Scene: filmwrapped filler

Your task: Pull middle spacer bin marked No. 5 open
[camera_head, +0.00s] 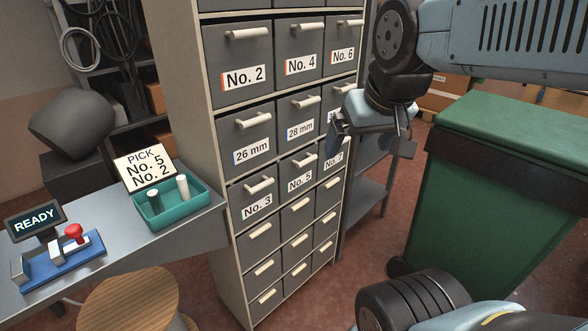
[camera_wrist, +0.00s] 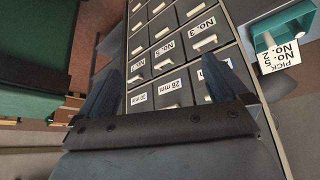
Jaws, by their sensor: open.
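The bin marked No. 5 (camera_head: 299,181) is a grey drawer in the middle column of the cabinet, between No. 3 (camera_head: 257,199) and No. 7 (camera_head: 334,162). Its front looks flush with its neighbours, and its pale bar handle (camera_head: 305,160) shows clear of my gripper. My gripper (camera_head: 341,133) is open and empty, in front of the right column and above and right of No. 5. In the wrist view the cabinet appears turned over; the No. 5 label (camera_wrist: 163,66) lies between the spread dark fingers.
A 28 mm drawer (camera_head: 299,130) sits directly above No. 5. A green bin (camera_head: 490,190) stands to the right. At left, a bench (camera_head: 120,245) carries a teal tray (camera_head: 190,216), a card reading PICK No. 5 No. 2 (camera_head: 146,167) and a READY display (camera_head: 36,221).

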